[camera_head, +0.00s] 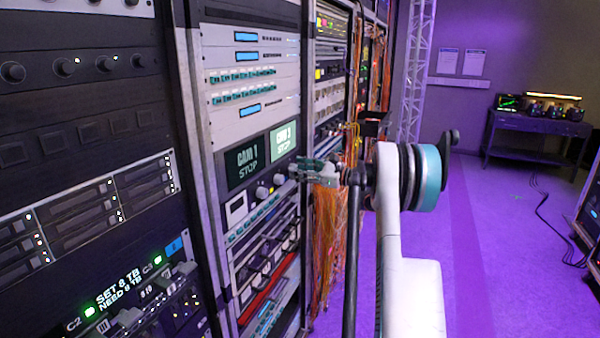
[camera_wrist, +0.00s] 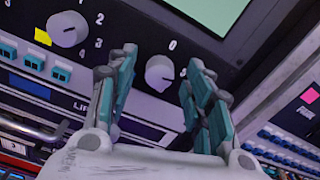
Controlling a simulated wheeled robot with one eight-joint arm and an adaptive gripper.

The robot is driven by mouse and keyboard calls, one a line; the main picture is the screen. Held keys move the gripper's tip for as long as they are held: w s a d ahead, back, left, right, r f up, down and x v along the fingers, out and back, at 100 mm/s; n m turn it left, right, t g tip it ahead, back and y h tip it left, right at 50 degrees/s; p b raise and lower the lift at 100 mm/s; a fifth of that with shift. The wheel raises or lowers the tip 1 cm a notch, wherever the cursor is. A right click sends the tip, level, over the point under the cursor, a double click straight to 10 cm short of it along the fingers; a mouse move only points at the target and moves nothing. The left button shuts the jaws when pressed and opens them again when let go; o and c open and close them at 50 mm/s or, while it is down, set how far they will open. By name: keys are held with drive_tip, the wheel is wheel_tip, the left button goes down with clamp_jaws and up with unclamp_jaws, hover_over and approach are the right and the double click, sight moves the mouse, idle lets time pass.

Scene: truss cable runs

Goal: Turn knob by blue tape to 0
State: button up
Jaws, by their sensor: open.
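In the head view my gripper (camera_head: 298,172) is at the rack front, near the right knob (camera_head: 279,180).
A screen (camera_head: 286,145) reading "CAM 1 STOP" sits just above the knobs. Orange cables (camera_head: 326,235) hang in the rack bay beside my arm. A row of blue-topped switches (camera_wrist: 34,60) lies below the left knob. The purple floor (camera_head: 500,230) at right is largely clear.

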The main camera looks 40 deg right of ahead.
drive_tip(key=shift+w, duration=0.15)
drive_tip(key=shift+c, duration=0.2)
drive_tip(key=c, duration=1)
drive_tip(key=shift+c, duration=0.2)
drive_tip(key=shift+o, duration=0.2)
drive_tip(key=shift+a+f+n+p, duration=0.1)
drive_tip(key=shift+n+p, duration=0.45)
drive_tip(key=shift+n, duration=3.15)
drive_tip(key=shift+a+f+n+p, duration=0.1)
drive_tip(key=shift+n+p, duration=0.45)
drive_tip(key=shift+n, duration=3.15)
